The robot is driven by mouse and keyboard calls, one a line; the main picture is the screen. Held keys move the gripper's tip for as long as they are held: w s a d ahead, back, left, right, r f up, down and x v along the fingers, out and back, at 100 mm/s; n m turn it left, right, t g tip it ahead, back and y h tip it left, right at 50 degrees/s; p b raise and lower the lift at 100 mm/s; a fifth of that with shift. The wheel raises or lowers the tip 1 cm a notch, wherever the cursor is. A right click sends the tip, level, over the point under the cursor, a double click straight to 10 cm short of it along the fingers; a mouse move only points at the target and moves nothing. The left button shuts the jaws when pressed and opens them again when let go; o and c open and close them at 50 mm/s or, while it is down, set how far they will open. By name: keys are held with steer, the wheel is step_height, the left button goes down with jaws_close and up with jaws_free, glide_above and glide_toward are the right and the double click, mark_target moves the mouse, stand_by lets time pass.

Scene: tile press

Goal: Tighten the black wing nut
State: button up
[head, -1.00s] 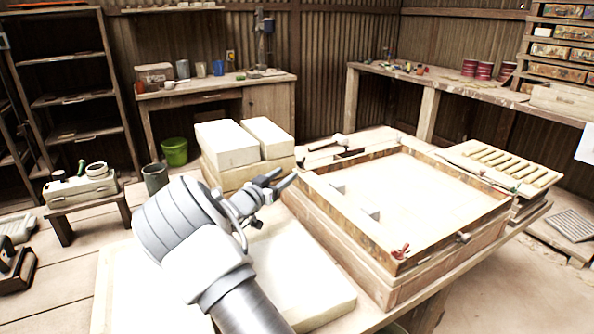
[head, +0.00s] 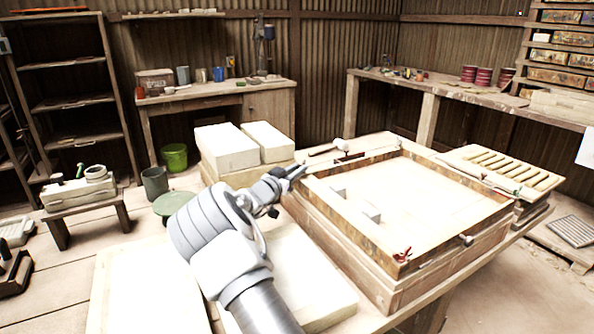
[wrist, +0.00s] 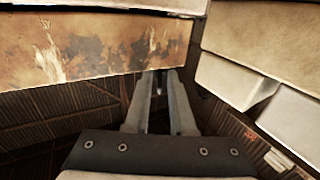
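The wooden press frame (head: 345,232) stands on the table. My gripper (head: 303,169) is at its left corner in the head view. In the wrist view, my two grey fingers (wrist: 160,74) are a little apart, with their tips at the lower edge of a stained wooden side (wrist: 95,48). A small dark piece (wrist: 158,84) shows in the gap between them; I cannot tell whether it is the black wing nut. I cannot make out the black wing nut for certain in the head view, where my gripper covers that corner. A red wing nut (head: 403,254) sits at the near corner.
Pale blocks (head: 226,148) are stacked behind my gripper. A white slab (head: 305,285) lies below my arm, left of the frame. A slatted tray (head: 500,166) stands to the right. A dark bar (head: 348,157) lies along the far left side.

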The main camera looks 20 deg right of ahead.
jaws_close()
steer(key=shift+r, duration=0.1)
steer(key=shift+w+r+p, duration=0.1)
steer(key=shift+r+p, duration=0.1)
steer(key=shift+p, duration=0.5)
steer(key=shift+w+a+r+m+g+h+p, duration=0.15)
steer(key=shift+m+g+h+p, duration=0.4)
steer(key=shift+p, duration=0.55)
steer(key=shift+w+a+f+m+g+h, duration=0.1)
steer(key=shift+w+f+m+g+h, duration=0.1)
steer(key=shift+m+g+h, duration=0.35)
steer(key=shift+w+a+f+m+g+h, duration=0.1)
steer(key=shift+f+m+g+h, duration=0.1)
steer(key=shift+m+g, duration=0.5)
steer(key=shift+g, duration=0.8)
steer(key=shift+m+g+h, duration=0.3)
